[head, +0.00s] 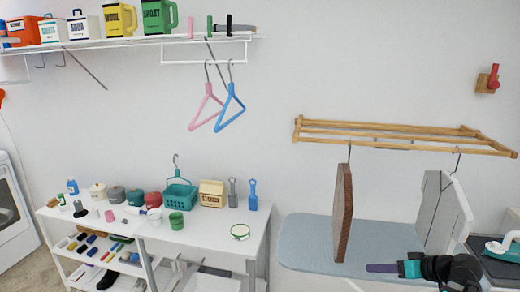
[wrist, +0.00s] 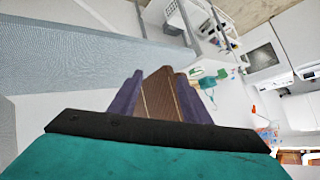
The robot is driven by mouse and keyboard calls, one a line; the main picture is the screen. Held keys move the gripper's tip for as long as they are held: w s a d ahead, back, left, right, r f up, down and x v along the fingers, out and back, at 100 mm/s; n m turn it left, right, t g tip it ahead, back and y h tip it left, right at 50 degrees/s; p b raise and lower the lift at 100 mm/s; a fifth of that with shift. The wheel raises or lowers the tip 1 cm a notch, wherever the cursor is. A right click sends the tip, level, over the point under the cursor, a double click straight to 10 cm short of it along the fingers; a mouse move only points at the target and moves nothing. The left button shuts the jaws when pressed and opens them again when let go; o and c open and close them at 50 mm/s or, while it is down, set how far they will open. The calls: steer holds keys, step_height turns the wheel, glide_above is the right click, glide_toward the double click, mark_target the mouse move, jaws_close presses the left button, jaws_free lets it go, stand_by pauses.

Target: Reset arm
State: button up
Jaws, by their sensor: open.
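My gripper (head: 382,268) is low at the right of the head view, with purple fingers and a teal body, pointing left over the ironing board (head: 305,240). In the wrist view my gripper (wrist: 158,95) has its two purple fingers apart. A brown hanging board (head: 342,215) is just left of the fingertips in the head view. In the wrist view a brown slab (wrist: 160,92) shows between the fingers; I cannot tell whether it touches them.
A grey-white board (head: 442,215) hangs from the wooden rack (head: 400,142) above my arm. An iron (head: 503,247) stands at the far right. A white shelf table (head: 225,238) with several containers is at the left. Pink and blue hangers (head: 230,108) hang from the wall shelf.

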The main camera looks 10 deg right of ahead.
steer(key=a+f+n+g+y, duration=0.15)
steer(key=a+f+g, duration=0.35)
steer(key=a+f, duration=1.25)
steer(key=s+a+f+g, duration=0.4)
steer(key=s+a+f, duration=0.4)
steer(key=a+f, duration=0.45)
steer(key=s+a+f+n+g+h, duration=0.1)
steer(key=s+a+f+g+h, duration=0.3)
steer(key=s+f, duration=0.95)
steer(key=s+d+f+m+g+h, duration=0.1)
steer(key=s+d+f+m+h, duration=0.2)
steer(key=s+d, duration=0.2)
steer(key=shift+s+d+g, duration=0.3)
steer(key=shift+s+g, duration=0.1)
steer(key=shift+s, duration=0.8)
